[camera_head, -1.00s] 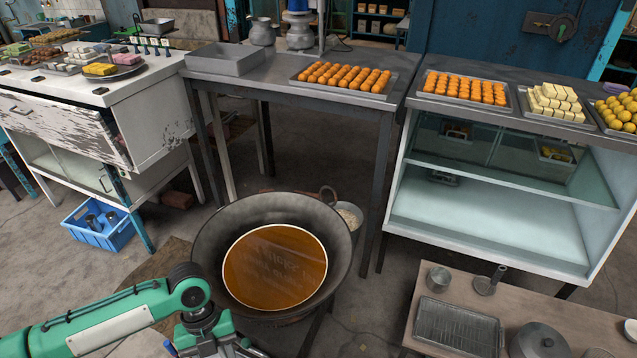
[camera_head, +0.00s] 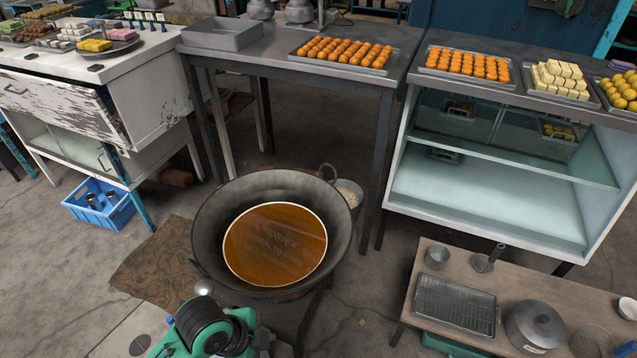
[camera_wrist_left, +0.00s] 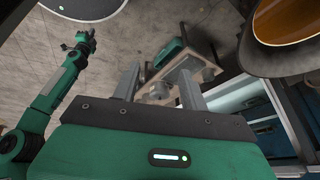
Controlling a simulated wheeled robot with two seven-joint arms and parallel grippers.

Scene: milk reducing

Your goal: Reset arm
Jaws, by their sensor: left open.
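My left arm is at the bottom of the head view, a green link with a dark joint; its gripper is not clearly seen there. In the left wrist view my left gripper (camera_wrist_left: 159,82) is open, its two grey fingers apart with nothing between them. My green right arm shows at the left of that view, its small gripper (camera_wrist_left: 86,40) over the floor; its jaw state is too small to read. The large dark wok (camera_head: 203,225) holds orange-brown liquid (camera_head: 275,245) and stands beyond my left arm. Part of it shows in the left wrist view (camera_wrist_left: 258,50).
A low wooden table (camera_head: 408,312) with a rack (camera_head: 455,305) and a lidded pot (camera_head: 535,325) is at lower right. A metal table (camera_head: 270,66) with a sweets tray (camera_head: 345,53) stands behind the wok. A white display cabinet (camera_head: 480,208) is right. Brown cloth (camera_head: 150,268) lies left.

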